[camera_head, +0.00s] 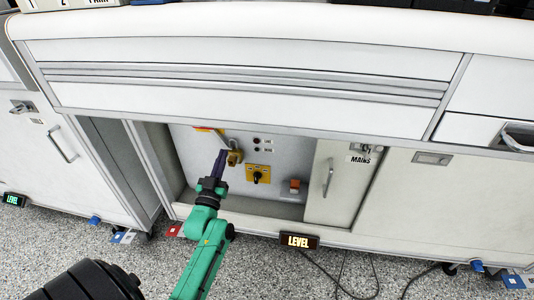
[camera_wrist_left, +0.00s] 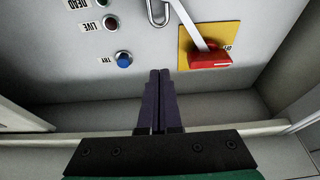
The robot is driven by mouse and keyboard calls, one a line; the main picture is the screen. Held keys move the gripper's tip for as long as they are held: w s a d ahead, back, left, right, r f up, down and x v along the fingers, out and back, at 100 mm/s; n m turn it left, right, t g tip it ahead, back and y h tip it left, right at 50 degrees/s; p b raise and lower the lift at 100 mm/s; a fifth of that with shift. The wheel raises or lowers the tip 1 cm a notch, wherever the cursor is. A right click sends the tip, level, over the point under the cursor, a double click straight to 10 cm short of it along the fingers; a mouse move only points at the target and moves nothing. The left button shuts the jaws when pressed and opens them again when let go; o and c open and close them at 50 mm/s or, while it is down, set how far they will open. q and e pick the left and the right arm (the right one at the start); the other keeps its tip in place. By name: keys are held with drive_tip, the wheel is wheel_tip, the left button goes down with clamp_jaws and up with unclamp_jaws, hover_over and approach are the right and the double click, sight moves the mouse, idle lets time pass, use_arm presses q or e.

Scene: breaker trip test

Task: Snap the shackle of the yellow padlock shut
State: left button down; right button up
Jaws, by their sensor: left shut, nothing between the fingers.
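The yellow padlock (camera_head: 235,158) hangs on the back panel of the open cabinet bay in the head view. Its grey metal shackle (camera_wrist_left: 158,14) shows as a loop at the top edge of the left wrist view; the lock body is out of that frame. I cannot tell whether the shackle is seated. My left gripper (camera_head: 222,154) is shut and empty, its dark fingers just left of the padlock in the head view. In the wrist view the fingertips (camera_wrist_left: 160,73) are together, apart from the shackle in the picture. My right gripper is not in view.
A red handle (camera_wrist_left: 209,60) on a yellow plate (camera_wrist_left: 222,35) is near the shackle, with a pale bar beside it. A blue button (camera_wrist_left: 124,59) is on the panel.

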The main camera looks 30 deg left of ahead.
sight(233, 141)
use_arm(q)
drive_tip(key=w+a+b, duration=0.1)
drive_tip(key=w, duration=0.1)
drive_tip(key=w+a+b, duration=0.1)
drive_tip(key=w+b, duration=0.1)
drive_tip(key=w, duration=0.1)
drive_tip(key=w+a+b, duration=0.1)
drive_tip(key=w, duration=0.2)
drive_tip(key=shift+a+r, duration=0.2)
drive_tip(key=shift+r, duration=0.2)
drive_tip(key=shift+f+b, duration=0.45)
drive_tip(key=shift+f, duration=0.1)
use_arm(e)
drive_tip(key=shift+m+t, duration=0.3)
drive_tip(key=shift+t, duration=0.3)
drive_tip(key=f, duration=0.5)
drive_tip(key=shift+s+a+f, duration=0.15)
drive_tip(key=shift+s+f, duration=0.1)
